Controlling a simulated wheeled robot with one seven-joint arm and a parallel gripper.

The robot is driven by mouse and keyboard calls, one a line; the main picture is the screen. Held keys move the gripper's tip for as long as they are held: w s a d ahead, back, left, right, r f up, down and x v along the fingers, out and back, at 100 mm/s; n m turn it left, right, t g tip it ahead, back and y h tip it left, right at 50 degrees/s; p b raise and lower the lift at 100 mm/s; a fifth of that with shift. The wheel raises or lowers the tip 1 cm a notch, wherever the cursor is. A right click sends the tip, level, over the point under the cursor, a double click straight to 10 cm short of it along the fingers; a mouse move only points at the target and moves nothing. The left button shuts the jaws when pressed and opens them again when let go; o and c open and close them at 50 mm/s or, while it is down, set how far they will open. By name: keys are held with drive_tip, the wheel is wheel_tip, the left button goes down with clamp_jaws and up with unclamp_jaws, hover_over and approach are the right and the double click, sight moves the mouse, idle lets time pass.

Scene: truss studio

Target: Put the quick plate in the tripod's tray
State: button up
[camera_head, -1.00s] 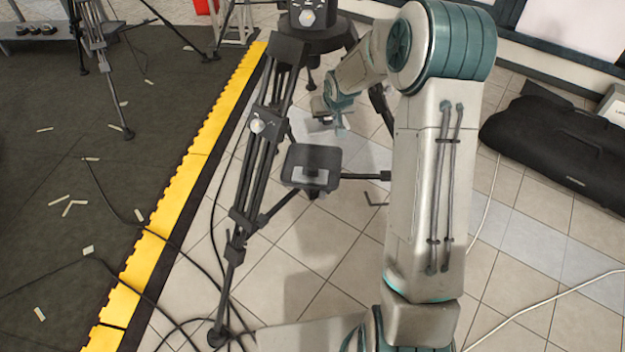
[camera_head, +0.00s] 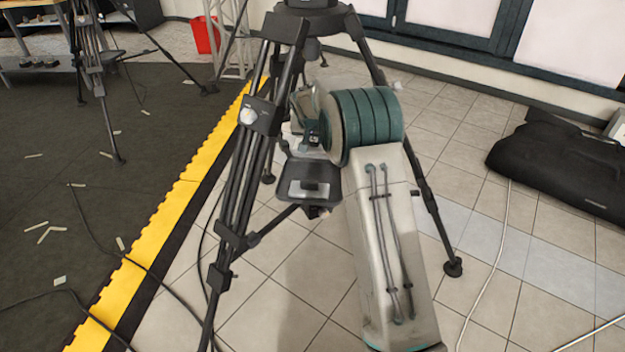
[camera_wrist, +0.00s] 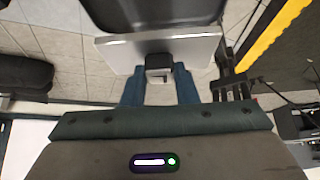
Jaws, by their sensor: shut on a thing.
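My gripper (camera_wrist: 159,76) is shut on that block in the wrist view, one blue finger on each side. The tripod's tray (camera_head: 308,172) is a dark, shallow, rounded square between the legs of the black tripod (camera_head: 243,165). A dark rounded shape at the top of the wrist view, beyond the plate, looks like the tray. I cannot tell whether plate and tray touch.
The tripod's legs spread around my arm, with one foot (camera_head: 453,267) at right. A black bag (camera_head: 560,165) lies on the tiles at right. Cables cross the floor. A yellow strip (camera_head: 185,195) edges the dark mat at left. Open tiles lie at front right.

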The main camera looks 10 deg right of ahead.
wheel_tip(320, 180, down, 9)
drive_tip(key=b, duration=0.3)
drive_tip(key=shift+f, duration=0.2)
drive_tip(key=shift+r, duration=0.1)
drive_tip(key=o, duration=1)
drive_tip(key=shift+o, duration=0.2)
